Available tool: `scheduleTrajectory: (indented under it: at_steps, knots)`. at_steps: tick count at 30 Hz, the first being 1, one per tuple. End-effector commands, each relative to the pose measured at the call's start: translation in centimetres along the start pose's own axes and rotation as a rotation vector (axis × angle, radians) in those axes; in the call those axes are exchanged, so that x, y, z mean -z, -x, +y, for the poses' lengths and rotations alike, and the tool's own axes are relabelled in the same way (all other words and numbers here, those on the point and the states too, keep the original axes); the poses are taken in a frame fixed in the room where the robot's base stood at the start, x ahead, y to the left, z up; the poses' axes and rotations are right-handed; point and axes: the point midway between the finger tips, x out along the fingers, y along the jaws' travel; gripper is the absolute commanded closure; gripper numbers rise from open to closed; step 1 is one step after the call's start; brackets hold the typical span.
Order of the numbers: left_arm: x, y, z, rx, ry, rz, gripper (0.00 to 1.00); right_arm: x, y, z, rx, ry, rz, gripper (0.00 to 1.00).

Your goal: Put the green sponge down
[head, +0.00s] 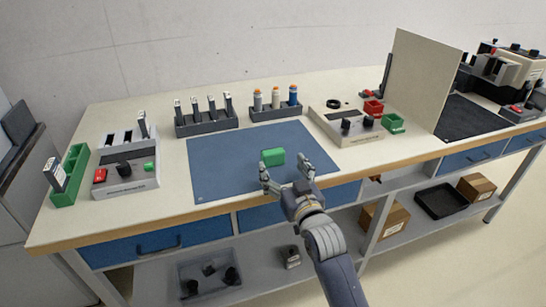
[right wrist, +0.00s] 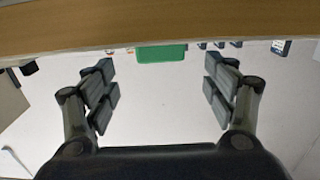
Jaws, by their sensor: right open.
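The green sponge (head: 272,157) is a small block on the blue mat (head: 220,175), near the mat's middle. My right gripper (head: 286,171) is open over the mat's front part, its fingers spread and pointing toward the sponge. The sponge lies just beyond the fingertips, with no clear contact. In the right wrist view the sponge (right wrist: 161,53) shows at the top between the two spread fingers (right wrist: 161,85), apart from both. Its underside is hidden. My left gripper is not in view.
A grey rack (head: 207,127) and a bottle holder (head: 274,113) stand behind the mat. A device with red and green buttons (head: 125,175) is at left; another device (head: 345,130) and an upright panel (head: 420,80) are at right. The wooden table edge (head: 200,215) runs in front.

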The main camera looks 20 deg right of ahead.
Motion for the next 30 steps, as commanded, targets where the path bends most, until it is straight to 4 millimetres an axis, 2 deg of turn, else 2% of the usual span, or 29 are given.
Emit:
scheduleTrajectory:
  at_steps: [7,16,26,30]
  knots:
    - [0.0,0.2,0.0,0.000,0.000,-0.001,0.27,0.1,-1.8,0.0,0.000,-0.001,0.000,0.22]
    - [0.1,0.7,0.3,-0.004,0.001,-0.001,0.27,0.2,-5.5,-0.1,0.001,0.000,0.000,0.22]
    - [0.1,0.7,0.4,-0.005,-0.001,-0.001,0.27,0.1,-6.2,-0.1,0.001,0.000,0.000,0.22]
    - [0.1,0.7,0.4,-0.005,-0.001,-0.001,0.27,0.1,-6.2,-0.1,0.001,0.000,-0.001,0.47]
